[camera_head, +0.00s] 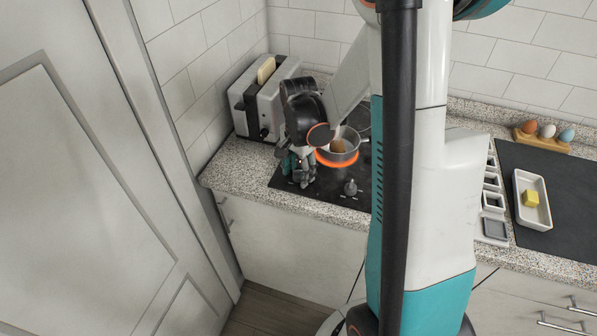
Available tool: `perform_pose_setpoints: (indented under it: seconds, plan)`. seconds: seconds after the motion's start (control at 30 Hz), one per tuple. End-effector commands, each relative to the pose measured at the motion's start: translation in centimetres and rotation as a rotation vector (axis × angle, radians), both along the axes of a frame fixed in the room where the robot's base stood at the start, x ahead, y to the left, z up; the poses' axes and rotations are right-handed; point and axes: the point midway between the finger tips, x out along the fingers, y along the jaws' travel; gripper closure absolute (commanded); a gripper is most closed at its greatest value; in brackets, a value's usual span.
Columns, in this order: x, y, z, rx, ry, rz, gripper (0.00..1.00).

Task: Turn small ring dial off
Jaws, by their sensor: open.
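The black cooktop (327,193) is set in the speckled counter. One ring (337,164) on it glows orange under a small saucepan (340,150) with something brown inside. One dial (350,188) stands upright on the front of the cooktop, to the right of my gripper. My gripper (302,182) points down over the front left of the cooktop and is open. Its body covers that part of the panel, so any dial there is hidden. I cannot tell whether the fingers touch anything.
A toaster (262,98) with bread (266,70) stands behind left. My arm blocks the middle view. At right are a wooden egg holder (541,140), a white tray (533,207) with a yellow block (530,198), and small compartments (494,203). The front left counter is bare.

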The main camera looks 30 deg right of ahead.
Motion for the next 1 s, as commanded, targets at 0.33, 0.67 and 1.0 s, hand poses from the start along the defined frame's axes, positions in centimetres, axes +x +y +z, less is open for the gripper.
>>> perform_pose_setpoints:
  seconds: [0.33,0.67,1.0]
  plan:
    - [0.00,0.00,-0.01,0.000,0.000,0.000,0.74]
    - [0.01,0.00,-0.01,0.000,0.000,0.005,0.96]
    - [0.02,-0.01,-0.05,0.000,0.000,0.132,0.96]
